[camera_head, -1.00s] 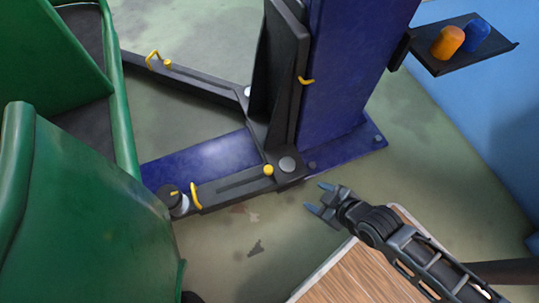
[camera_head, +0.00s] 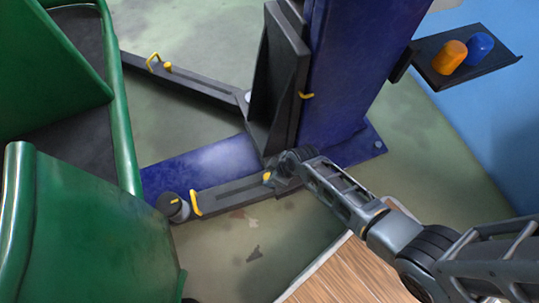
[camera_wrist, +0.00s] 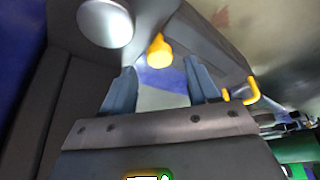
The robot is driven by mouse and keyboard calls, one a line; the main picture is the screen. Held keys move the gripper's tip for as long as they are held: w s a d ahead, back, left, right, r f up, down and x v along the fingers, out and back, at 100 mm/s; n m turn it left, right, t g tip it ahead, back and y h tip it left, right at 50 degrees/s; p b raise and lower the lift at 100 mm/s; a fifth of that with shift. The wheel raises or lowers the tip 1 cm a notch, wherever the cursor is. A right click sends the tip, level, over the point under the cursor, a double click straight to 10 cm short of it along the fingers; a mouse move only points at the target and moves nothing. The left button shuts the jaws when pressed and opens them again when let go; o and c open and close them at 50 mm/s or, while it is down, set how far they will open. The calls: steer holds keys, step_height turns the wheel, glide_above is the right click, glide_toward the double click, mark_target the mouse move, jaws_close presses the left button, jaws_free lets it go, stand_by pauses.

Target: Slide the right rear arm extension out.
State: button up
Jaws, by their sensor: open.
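The near lift arm (camera_head: 230,196) is dark grey and slotted, and runs low from the blue post's foot toward the green rickshaw. A yellow knob (camera_head: 267,177) sits on it near the pivot, and a yellow handle (camera_head: 195,203) stands at its outer end beside a round pad (camera_head: 172,206). My gripper (camera_head: 274,174) is over this arm near the knob, partly hidden by my wrist. In the wrist view its two fingers (camera_wrist: 160,88) are open and empty. The yellow knob (camera_wrist: 158,52) shows ahead between them, apart from both, and the yellow handle (camera_wrist: 245,92) is to the right.
The blue post (camera_head: 345,75) stands behind my gripper. A far arm (camera_head: 200,85) with its own yellow handle extends left. The green rickshaw (camera_head: 95,230) fills the left. A tray (camera_head: 485,68) with orange and blue caps is upper right. A wooden top (camera_head: 350,275) lies below my arm.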

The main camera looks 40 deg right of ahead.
steer(key=shift+b+x, duration=0.65)
steer(key=shift+x, duration=1)
jaws_close()
